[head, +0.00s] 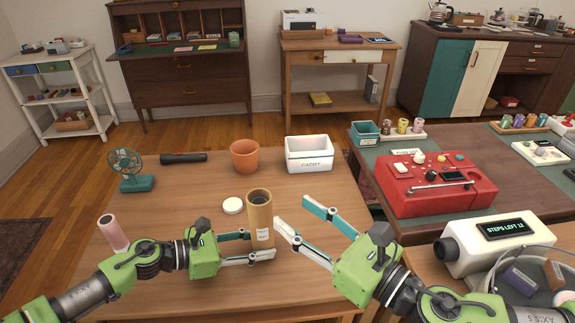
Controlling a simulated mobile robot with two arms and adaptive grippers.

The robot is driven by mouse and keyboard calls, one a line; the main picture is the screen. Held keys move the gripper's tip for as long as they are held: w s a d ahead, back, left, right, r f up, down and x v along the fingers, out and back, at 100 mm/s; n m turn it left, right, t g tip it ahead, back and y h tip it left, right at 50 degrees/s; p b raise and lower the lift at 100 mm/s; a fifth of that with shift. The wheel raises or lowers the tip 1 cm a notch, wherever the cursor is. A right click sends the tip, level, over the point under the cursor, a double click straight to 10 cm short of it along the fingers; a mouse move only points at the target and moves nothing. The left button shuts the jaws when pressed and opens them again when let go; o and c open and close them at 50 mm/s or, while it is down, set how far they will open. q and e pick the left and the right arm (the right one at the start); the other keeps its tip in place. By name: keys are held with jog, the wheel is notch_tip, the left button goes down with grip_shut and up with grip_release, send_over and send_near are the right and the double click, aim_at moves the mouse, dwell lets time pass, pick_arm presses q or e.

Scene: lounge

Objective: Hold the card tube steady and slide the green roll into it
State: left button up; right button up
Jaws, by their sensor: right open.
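The brown card tube (260,217) stands upright on the wooden table, with a pale label low on its side and a dark open top. My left gripper (262,244) is shut on its lower part, one finger passing in front and the other partly hidden behind it. My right gripper (289,213) is open and empty, just right of the tube, its fingers pointing towards it. I make out no green roll on this table. A pink roll (112,233) stands at the left. A small green object (234,38) sits on the far desk.
A red machine (435,187) and a white device (492,243) reading "STEPS LEFT 12" are at the right.

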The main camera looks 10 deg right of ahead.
pick_arm(q)
jog(key=o, duration=0.9)
